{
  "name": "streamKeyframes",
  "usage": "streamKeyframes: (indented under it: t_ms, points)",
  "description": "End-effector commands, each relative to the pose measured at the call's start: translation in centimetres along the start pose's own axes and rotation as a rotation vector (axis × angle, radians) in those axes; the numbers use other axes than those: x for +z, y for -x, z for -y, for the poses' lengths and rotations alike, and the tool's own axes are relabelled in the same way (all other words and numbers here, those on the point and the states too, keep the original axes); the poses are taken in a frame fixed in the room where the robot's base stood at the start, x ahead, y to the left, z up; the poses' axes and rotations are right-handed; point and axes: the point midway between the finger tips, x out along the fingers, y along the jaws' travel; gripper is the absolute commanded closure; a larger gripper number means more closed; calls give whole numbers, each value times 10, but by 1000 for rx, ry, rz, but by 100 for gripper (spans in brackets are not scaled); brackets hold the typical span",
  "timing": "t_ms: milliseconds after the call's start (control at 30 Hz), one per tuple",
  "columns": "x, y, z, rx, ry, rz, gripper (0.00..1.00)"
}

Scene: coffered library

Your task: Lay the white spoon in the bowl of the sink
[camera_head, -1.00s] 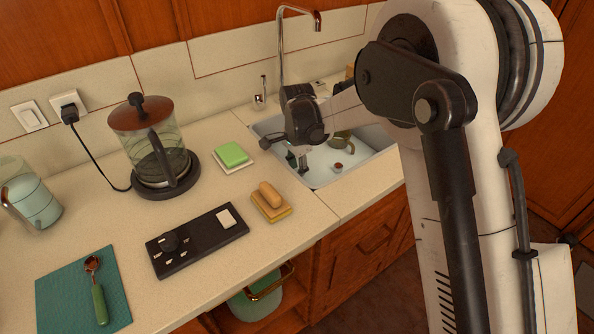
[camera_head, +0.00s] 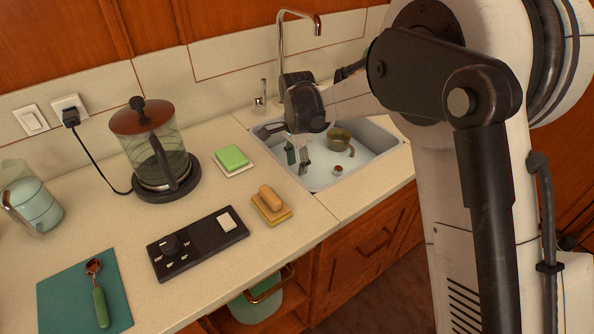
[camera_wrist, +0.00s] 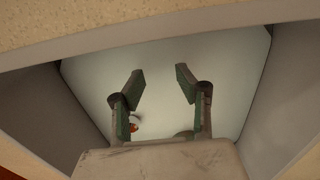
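The sink (camera_head: 317,188) is a pale basin set in the counter at the right. My gripper (camera_head: 298,165) points down over its left part; in the wrist view, my gripper (camera_wrist: 160,84) has two fingers spread apart with only the pale sink floor between their tips. I cannot make out a white spoon in either current view. A small whitish thing with a reddish-brown middle (camera_head: 338,169) sits in the sink; a similar thing (camera_wrist: 133,125) shows beside the left finger in the wrist view, and I cannot tell what it is.
An olive mug (camera_head: 340,141) stands in the sink. A faucet (camera_head: 281,50) rises behind. Left of the sink are a green sponge (camera_head: 232,156), a yellow-tan block (camera_head: 270,203), a dark control panel (camera_head: 198,243), a glass kettle (camera_head: 155,150) and a green-handled scoop (camera_head: 100,300) on a teal mat.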

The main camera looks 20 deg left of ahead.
Motion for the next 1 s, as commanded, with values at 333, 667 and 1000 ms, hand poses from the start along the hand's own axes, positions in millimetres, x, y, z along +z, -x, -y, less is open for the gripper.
streamKeyframes:
  t_ms: [333,667,1000]
  points:
    - [0,64,0,0,0,0,67]
    - [0,80,0,0,0,0,67]
    - [-14,101,-22,-25,25,-10,67]
